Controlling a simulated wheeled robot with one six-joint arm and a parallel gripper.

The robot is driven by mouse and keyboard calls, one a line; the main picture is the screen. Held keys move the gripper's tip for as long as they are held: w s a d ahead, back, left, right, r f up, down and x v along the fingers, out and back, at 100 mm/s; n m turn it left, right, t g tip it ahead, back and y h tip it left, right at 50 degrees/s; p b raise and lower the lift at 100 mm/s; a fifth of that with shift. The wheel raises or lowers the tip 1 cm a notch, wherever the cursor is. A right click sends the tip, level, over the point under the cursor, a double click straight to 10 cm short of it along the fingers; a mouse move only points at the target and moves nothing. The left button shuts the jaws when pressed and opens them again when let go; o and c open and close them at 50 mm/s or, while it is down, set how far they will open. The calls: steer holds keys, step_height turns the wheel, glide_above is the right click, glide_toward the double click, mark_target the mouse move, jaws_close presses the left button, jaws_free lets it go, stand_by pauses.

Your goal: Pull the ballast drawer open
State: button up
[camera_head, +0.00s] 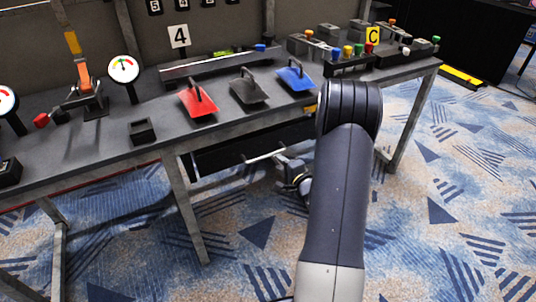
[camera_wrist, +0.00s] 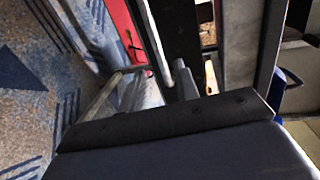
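The ballast drawer (camera_head: 215,160) appears as a dark front under the workbench, right of a grey leg. A pale bar handle (camera_head: 262,157) stands out from it. My gripper (camera_head: 283,161) is at the right end of this handle, low beside the drawer front. My arm hides the drawer's right part. I cannot tell whether the fingers touch or surround the bar. In the wrist view, the dark gripper body fills the bottom, with a grey finger (camera_wrist: 186,80) above it. The finger gap is not clear there.
The grey workbench (camera_head: 110,155) carries red (camera_head: 197,103), black (camera_head: 248,91) and blue (camera_head: 295,79) plates with handles. A bench leg (camera_head: 187,210) stands left of the drawer. Patterned carpet (camera_head: 240,245) in front is clear.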

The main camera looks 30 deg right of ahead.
mark_target(271, 155)
steer(key=b+x, duration=0.1)
steer(key=x, duration=0.6)
steer(key=shift+w+f, duration=0.1)
steer(key=shift+w, duration=0.3)
steer(key=shift+c, duration=0.2)
jaws_close()
